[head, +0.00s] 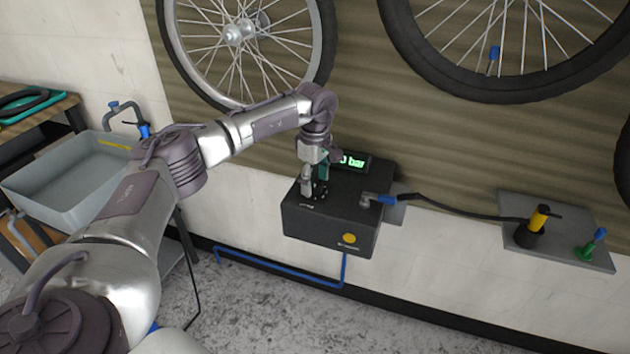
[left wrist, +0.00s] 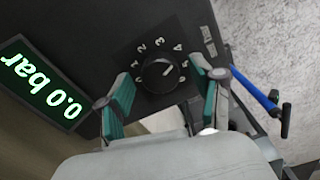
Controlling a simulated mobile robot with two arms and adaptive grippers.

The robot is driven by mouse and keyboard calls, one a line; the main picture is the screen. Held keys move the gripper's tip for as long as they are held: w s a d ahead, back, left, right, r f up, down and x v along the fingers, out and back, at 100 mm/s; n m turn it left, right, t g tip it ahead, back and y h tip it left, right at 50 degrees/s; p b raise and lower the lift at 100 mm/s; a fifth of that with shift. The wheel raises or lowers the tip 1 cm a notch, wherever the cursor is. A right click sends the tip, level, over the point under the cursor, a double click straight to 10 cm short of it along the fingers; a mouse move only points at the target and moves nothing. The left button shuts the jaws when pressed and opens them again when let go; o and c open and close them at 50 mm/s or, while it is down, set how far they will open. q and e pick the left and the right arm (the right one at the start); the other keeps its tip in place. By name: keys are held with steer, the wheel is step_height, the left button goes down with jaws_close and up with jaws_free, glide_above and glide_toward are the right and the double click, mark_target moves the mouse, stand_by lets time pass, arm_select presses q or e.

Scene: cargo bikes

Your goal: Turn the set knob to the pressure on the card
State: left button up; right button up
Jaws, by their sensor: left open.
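My left gripper (head: 316,188) is over the box top. In the left wrist view its teal-padded fingers stand open on either side of the knob; I cannot tell whether they touch it. The green display (left wrist: 40,88) reads 0.0 bar and is partly covered in the head view (head: 355,162). I cannot make out a pressure card. My right gripper is not in view.
A black hose with a blue fitting (head: 386,200) runs from the box to a grey shelf (head: 560,236) holding a yellow-and-black valve tool. Bicycle wheels (head: 240,35) hang above.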

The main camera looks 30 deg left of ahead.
mark_target(315, 183)
arm_select(q)
step_height(315, 183, up, 12)
steer(key=shift+f, duration=0.2)
stand_by(0.5)
